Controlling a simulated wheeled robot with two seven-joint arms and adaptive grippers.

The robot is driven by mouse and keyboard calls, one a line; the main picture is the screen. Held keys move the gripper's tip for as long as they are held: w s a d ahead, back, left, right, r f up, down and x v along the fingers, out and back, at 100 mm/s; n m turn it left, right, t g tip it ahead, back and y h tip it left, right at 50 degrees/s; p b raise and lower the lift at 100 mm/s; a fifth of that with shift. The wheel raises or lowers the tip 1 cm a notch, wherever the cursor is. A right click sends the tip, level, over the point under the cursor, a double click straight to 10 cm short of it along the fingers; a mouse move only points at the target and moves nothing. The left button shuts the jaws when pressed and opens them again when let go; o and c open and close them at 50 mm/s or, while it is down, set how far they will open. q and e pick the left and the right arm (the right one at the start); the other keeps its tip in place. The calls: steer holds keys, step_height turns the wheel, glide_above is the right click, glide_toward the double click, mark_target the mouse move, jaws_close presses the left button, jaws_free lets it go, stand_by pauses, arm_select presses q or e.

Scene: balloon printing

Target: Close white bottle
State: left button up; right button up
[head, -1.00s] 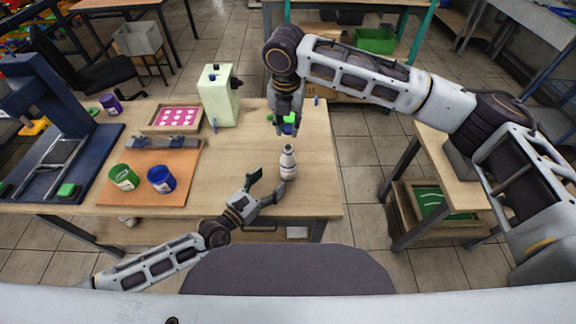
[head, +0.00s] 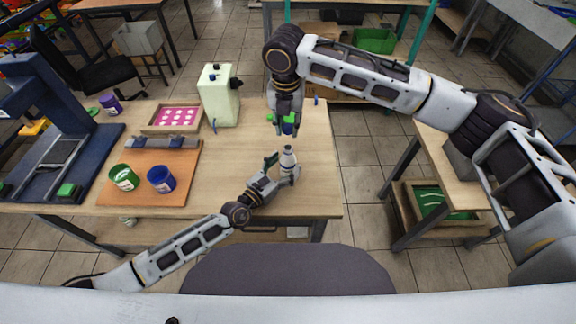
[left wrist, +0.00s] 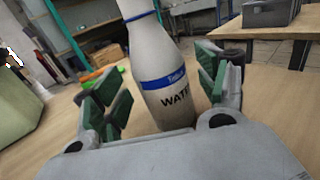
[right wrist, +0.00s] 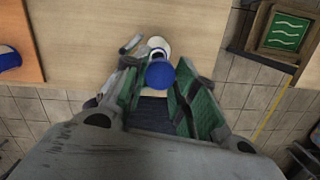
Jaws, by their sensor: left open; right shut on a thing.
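The white bottle (head: 288,163) stands upright near the right end of the wooden table. In the left wrist view the bottle (left wrist: 168,80) has a blue band and dark lettering. My left gripper (head: 284,174) is open, with its fingers on either side of the bottle; it also shows in the left wrist view (left wrist: 165,95). My right gripper (head: 286,122) is above and behind the bottle, shut on a round blue cap (right wrist: 160,75). The bottle top (right wrist: 155,46) shows beyond the cap in the right wrist view, apart from it.
A green pot (head: 124,178) and a blue pot (head: 161,180) stand on an orange board (head: 140,196). A pale green container (head: 217,95) and a tray with a pink panel (head: 174,118) are at the back. The table's middle is clear.

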arm_select(q)
steer(key=shift+w+d, duration=0.15)
steer(key=c, duration=1.6)
steer(key=shift+o, duration=0.2)
arm_select(e)
glide_above(288, 147)
steer(key=shift+s+f, duration=0.15)
steer(key=shift+f, duration=2.35)
steer(key=shift+f, duration=0.9)
steer(key=shift+f, duration=0.55)
arm_select(q)
jaws_close()
